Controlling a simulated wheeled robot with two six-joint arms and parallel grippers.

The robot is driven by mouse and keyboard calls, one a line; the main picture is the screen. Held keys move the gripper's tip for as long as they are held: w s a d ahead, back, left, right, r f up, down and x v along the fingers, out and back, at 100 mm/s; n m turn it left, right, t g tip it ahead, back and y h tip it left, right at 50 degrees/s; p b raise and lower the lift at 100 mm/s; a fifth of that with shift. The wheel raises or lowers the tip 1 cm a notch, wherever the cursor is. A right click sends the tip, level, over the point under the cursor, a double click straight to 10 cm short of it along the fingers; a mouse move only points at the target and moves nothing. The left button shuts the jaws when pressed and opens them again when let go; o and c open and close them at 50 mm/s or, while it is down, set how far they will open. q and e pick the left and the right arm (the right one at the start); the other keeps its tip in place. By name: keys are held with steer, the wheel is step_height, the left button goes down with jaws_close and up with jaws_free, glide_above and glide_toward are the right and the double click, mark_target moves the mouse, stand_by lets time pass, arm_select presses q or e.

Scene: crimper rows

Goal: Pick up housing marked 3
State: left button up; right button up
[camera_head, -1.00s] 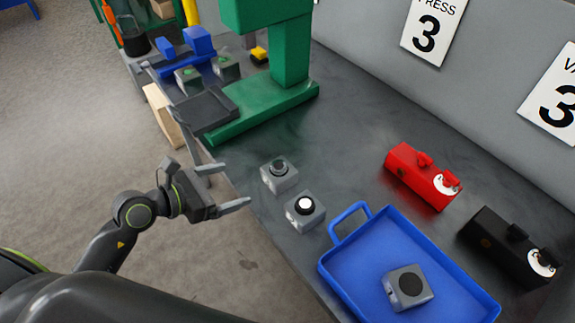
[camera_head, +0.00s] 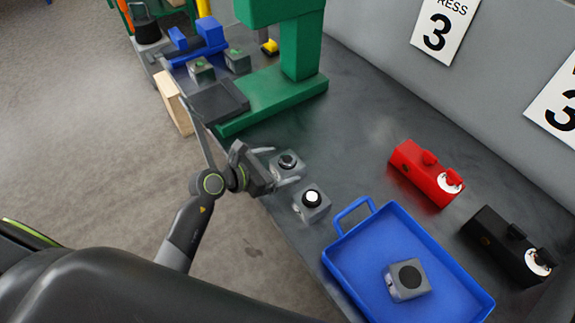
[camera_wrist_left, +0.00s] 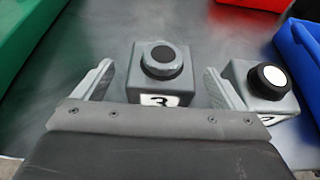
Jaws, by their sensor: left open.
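The housing marked 3 (camera_wrist_left: 160,80) is a grey block with a round black knob on top and a "3" label on its near side, seen in the left wrist view. It stands on the dark bench top and also shows in the head view (camera_head: 288,163). My left gripper (camera_wrist_left: 165,82) is open, with one finger to each side of the housing's near part. In the head view my left gripper (camera_head: 286,167) reaches over the bench edge at this housing. Its jaws have nothing shut between them. My right gripper is not in view.
A second grey housing with a white-topped knob (camera_head: 312,203) stands close to the right. A blue tray (camera_head: 345,262) holds another grey housing (camera_head: 408,280). Red (camera_head: 426,172) and black (camera_head: 506,246) units stand behind. The green press (camera_head: 270,106) is to the left.

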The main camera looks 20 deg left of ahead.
mark_target(293, 162)
arm_select(q)
steer(key=x, duration=0.1)
steer(key=p+x, duration=0.1)
steer(key=x, duration=0.2)
steer(key=shift+d+r, duration=0.2)
steer(key=shift+r, duration=0.1)
steer(key=shift+w+d+f+p, duration=0.2)
steer(key=shift+w+p, duration=0.1)
steer(key=shift+w, duration=0.05)
